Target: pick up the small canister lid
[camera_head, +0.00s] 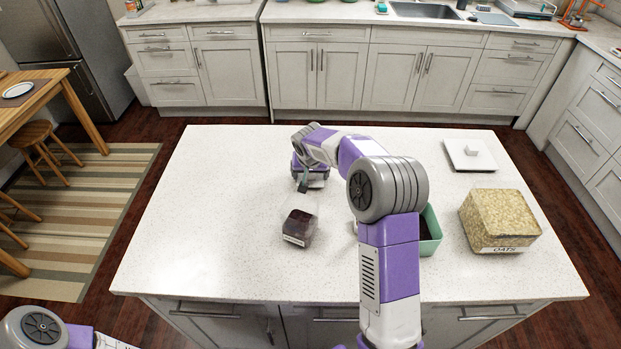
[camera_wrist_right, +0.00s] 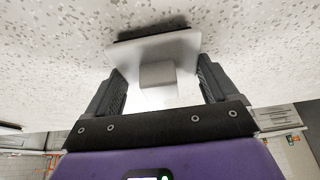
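A small pale square lid with a raised block knob (camera_wrist_right: 157,75) shows in the right wrist view, on the speckled counter. My right gripper (camera_wrist_right: 160,88) is open, with one finger on each side of the knob and a visible gap on both sides. In the head view my right gripper (camera_head: 309,184) is low over the back middle of the island, and it hides the lid there. My left gripper is out of view; only part of my left arm shows at the bottom left.
A small clear canister with dark contents (camera_head: 299,228) stands in front of my right gripper. A green container (camera_head: 433,243) is partly behind my right arm. An oats canister (camera_head: 499,220) and a larger white lid (camera_head: 484,162) are on the right. The island's left side (camera_head: 205,220) is clear.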

